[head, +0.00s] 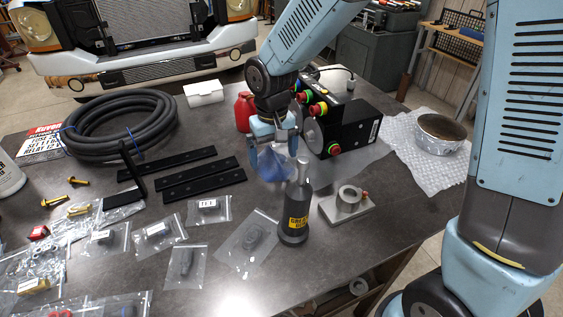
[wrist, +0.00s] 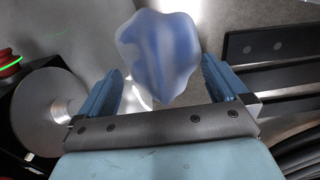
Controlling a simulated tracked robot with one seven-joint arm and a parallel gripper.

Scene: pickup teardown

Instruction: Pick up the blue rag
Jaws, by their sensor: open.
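The blue rag (head: 270,165) is a small crumpled cloth directly below my gripper (head: 273,142) in the head view, behind and left of a dark bottle. In the wrist view the rag (wrist: 158,55) looks pale blue and blurred, between and just beyond the fingertips. My gripper (wrist: 160,75) is open, with a finger on each side of the rag and a visible gap to both. I cannot tell whether the rag's underside touches the table, as its lower edge is unclear.
A dark bottle with a yellow label (head: 295,215) stands close in front of the gripper. A black box with red buttons (head: 350,125) is to the right, a red container (head: 243,112) behind. Black flat bars (head: 200,178) lie left. Bagged parts (head: 247,240) cover the front.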

